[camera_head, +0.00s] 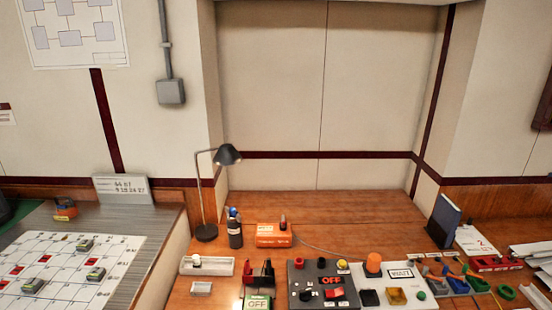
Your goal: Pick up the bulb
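No plain glass bulb is clear at this size. A small whitish rounded piece (196,261) sits on a long white holder (222,268) at the left of the wooden desk; it may be the bulb, but I cannot tell. An orange dome like a lamp (373,261) stands upright behind the small bins, right of the dark switch panel (305,277). My gripper is not in view.
A black desk lamp (228,155), a dark bottle (235,232) and an orange box (272,236) stand behind the panel. A blue binder (443,220) stands at the right. The back of the wooden desk (350,212) is mostly clear.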

